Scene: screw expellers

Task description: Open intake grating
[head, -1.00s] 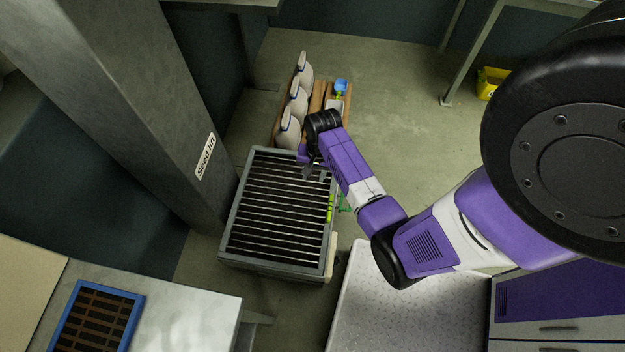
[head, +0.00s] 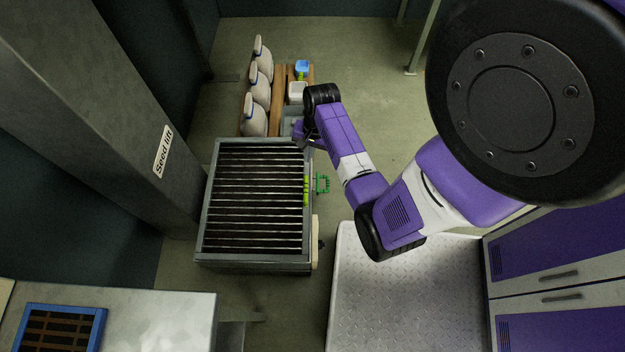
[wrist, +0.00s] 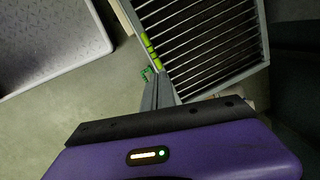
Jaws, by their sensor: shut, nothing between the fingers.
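The intake grating (head: 258,195) has a grey frame and dark slots between pale bars. It lies flat on top of a low box, and a yellow-green grip (head: 306,190) is on its right edge. In the wrist view the grating (wrist: 212,40) fills the upper right, with its grip (wrist: 150,50) on the near-left edge. My gripper (head: 302,140) is at the far right corner of the grating in the head view. Its fingers (wrist: 160,82) are shut and empty, and point toward the grating's edge beside the grip. I cannot tell whether they touch the frame.
A green fitting (head: 323,184) sticks out right of the box. Pale sacks (head: 254,118) stand on a wooden pallet (head: 278,105) behind it, with small containers (head: 298,92). The Seed lift column (head: 120,120) rises at left.

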